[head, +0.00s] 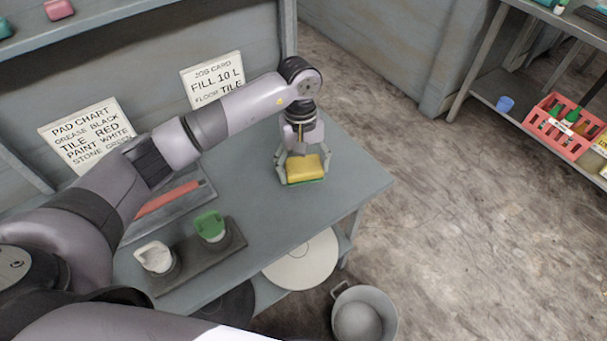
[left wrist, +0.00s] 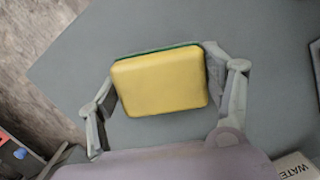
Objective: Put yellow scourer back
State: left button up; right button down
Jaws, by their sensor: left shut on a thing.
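The yellow scourer (head: 305,168) is a yellow block with a green underside, over the right part of the grey bench (head: 345,160). My left gripper (head: 303,167) reaches down onto it with one finger at each side and is shut on it. In the left wrist view the scourer (left wrist: 162,82) sits between the two fingers (left wrist: 165,88), yellow face toward the camera and green edge at the far side. I cannot tell whether its underside touches the bench. My right gripper is not in view.
A dark tray (head: 238,240) holds a green-topped item (head: 210,226) and a white-topped item (head: 154,257). A red bar (head: 167,198) lies behind. Two cards stand at the wall. A bucket (head: 364,315) is on the floor. A red crate (head: 563,125) sits on the right shelf.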

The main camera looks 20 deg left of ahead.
aim_at(303, 187)
pick_arm(q)
notch_tip(303, 187, down, 4)
jog(key=shift+p, duration=0.4)
jog(key=shift+f, duration=0.25)
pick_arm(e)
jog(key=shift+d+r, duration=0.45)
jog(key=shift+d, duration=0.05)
pick_arm(q)
jog(key=shift+f, duration=0.1)
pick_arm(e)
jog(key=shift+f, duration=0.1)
pick_arm(q)
jog(key=shift+f, duration=0.1)
jog(key=o, duration=1)
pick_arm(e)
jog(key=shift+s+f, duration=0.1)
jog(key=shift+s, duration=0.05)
